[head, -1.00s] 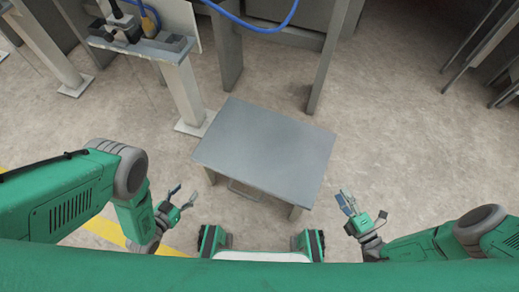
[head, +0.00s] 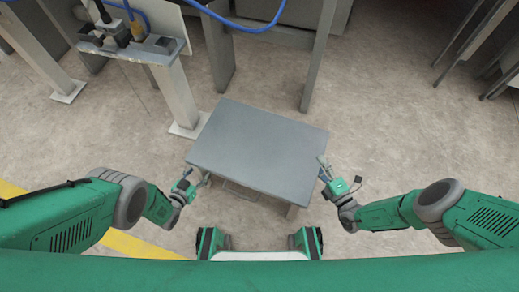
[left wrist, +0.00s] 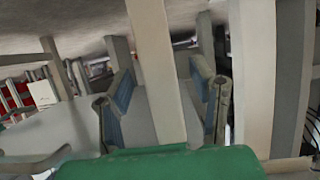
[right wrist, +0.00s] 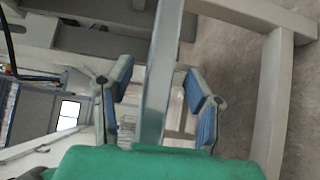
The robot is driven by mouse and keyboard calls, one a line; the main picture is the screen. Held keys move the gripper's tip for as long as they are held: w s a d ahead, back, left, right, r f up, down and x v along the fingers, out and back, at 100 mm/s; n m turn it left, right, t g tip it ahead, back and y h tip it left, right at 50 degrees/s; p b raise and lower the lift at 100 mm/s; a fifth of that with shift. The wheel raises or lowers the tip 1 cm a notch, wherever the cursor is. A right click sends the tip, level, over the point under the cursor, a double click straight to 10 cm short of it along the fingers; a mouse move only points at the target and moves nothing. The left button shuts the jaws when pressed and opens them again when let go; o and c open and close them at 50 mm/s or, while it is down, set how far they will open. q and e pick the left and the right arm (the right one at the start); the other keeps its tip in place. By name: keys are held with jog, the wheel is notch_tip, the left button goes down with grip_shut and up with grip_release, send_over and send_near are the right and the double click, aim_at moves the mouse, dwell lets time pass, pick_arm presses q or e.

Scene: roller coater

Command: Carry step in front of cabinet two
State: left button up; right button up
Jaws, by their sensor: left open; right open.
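The step (head: 258,148) is a low stool with a flat grey top and pale legs, standing on the floor in front of me in the head view. My left gripper (head: 194,181) is at its left near corner. In the left wrist view the open left fingers (left wrist: 165,105) stand on either side of a pale upright bar. My right gripper (head: 324,170) is at the step's right edge. In the right wrist view the open right fingers (right wrist: 160,105) stand on either side of the step's grey edge (right wrist: 160,75). Contact cannot be told. Cabinet two cannot be identified.
A pale post (head: 178,95) with a control panel (head: 125,42) stands behind the step at the left. A grey frame leg (head: 325,55) and a blue hose (head: 240,22) are at the back. Dark racks (head: 480,50) stand far right. The floor (head: 410,130) at right is clear.

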pick_arm(q)
jog(key=shift+x, duration=1.15)
pick_arm(e)
jog(key=shift+x, duration=1.25)
pick_arm(q)
grip_shut()
pick_arm(e)
jog(key=shift+s, duration=0.1)
grip_shut()
pick_arm(q)
jog(key=shift+w+r, duration=0.15)
pick_arm(e)
jog(key=shift+r, duration=0.1)
